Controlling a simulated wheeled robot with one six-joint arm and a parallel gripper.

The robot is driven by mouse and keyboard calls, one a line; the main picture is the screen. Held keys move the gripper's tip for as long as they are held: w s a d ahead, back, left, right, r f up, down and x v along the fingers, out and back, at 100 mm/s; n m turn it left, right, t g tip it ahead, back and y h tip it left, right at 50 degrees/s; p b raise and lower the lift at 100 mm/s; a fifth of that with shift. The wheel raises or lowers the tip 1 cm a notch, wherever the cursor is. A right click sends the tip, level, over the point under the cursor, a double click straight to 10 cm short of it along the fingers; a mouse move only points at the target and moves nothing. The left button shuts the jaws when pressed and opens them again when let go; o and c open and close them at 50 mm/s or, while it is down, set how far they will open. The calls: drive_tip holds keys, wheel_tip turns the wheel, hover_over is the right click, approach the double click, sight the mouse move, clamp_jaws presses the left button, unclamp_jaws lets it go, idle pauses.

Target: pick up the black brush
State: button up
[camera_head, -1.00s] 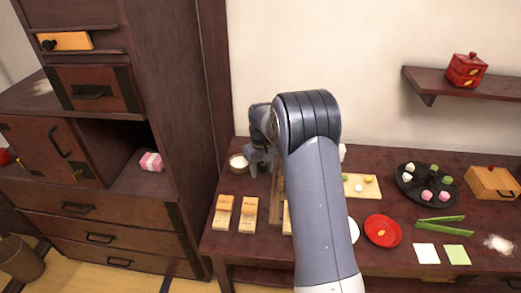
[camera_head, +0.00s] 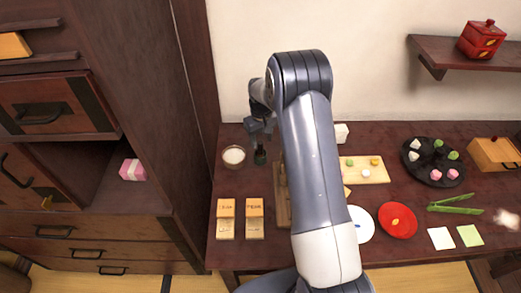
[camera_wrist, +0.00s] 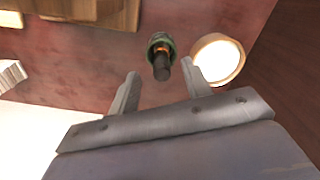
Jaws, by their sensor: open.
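A small dark upright thing, seemingly the black brush (camera_wrist: 161,68), shows in the wrist view with its dark end toward me and a green, round part (camera_wrist: 158,44) around or below it. I cannot tell whether the green part is a holder. In the head view the dark thing (camera_head: 260,156) stands at the back left of the table. My gripper (camera_wrist: 160,86) is open and empty, its two fingers on either side of the dark end and just short of it. In the head view my gripper (camera_head: 259,128) hangs just above it.
A white-filled bowl (camera_wrist: 217,60) stands close beside the right finger; it also shows in the head view (camera_head: 234,155). Wooden boxes (camera_head: 226,218) and a wooden tray (camera_head: 283,205) lie nearer on the table (camera_head: 225,180). The wall is close behind, a dark cabinet (camera_head: 165,165) to the left.

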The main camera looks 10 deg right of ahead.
sight(261, 142)
drive_tip(key=shift+w+a+f+p, duration=0.1)
drive_tip(key=shift+f+p, duration=0.2)
drive_tip(key=shift+f, duration=0.65)
drive_tip(key=shift+w+d+f+p, duration=0.15)
drive_tip(key=shift+f+p, duration=0.15)
drive_tip(key=shift+f, duration=0.6)
drive_tip(key=shift+w+a+f+p, duration=0.15)
drive_tip(key=shift+f+p, duration=0.15)
drive_tip(key=shift+f, duration=0.65)
drive_tip(key=shift+s, duration=0.1)
clamp_jaws()
